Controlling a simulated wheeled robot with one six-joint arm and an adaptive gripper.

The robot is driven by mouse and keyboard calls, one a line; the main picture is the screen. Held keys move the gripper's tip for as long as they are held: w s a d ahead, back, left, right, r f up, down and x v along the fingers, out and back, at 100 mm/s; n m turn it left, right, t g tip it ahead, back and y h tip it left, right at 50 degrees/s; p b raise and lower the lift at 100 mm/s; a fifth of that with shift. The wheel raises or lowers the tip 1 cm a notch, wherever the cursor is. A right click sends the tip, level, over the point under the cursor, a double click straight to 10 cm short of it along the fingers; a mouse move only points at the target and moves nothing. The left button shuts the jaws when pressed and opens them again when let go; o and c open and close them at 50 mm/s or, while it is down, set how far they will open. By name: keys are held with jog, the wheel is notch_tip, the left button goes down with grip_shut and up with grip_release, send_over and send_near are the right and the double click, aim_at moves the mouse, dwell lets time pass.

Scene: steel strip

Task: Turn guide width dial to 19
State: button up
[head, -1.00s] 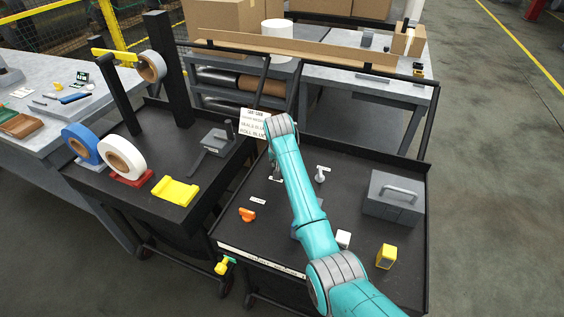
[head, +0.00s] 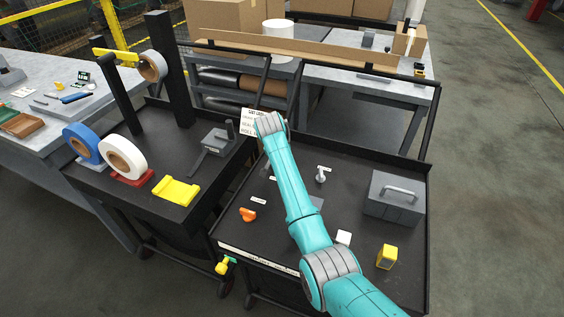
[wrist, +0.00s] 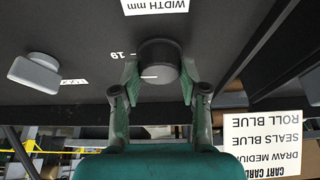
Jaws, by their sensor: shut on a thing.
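The guide width dial is a dark round knob (wrist: 160,52) on the black panel in the wrist view. A short white line shows on the knob, lower in the picture than the white 19 mark (wrist: 120,55) beside the knob's left. The two do not look lined up. My gripper (wrist: 159,78) has one finger on each side of the knob and is shut on it. A white WIDTH mm label (wrist: 155,6) lies above the dial, upside down. In the head view my teal arm reaches to the cart's back left corner; the dial and fingertips cannot be made out there.
A grey knob (wrist: 35,72) sits left of the dial in the wrist view. A white card (wrist: 262,140) hangs at right. On the cart are an orange knob (head: 248,214), a grey handled box (head: 393,198) and a yellow block (head: 387,256).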

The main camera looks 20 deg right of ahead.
jog(key=o, duration=1.2)
jog(key=shift+c, duration=0.2)
jog(key=v, duration=1.2)
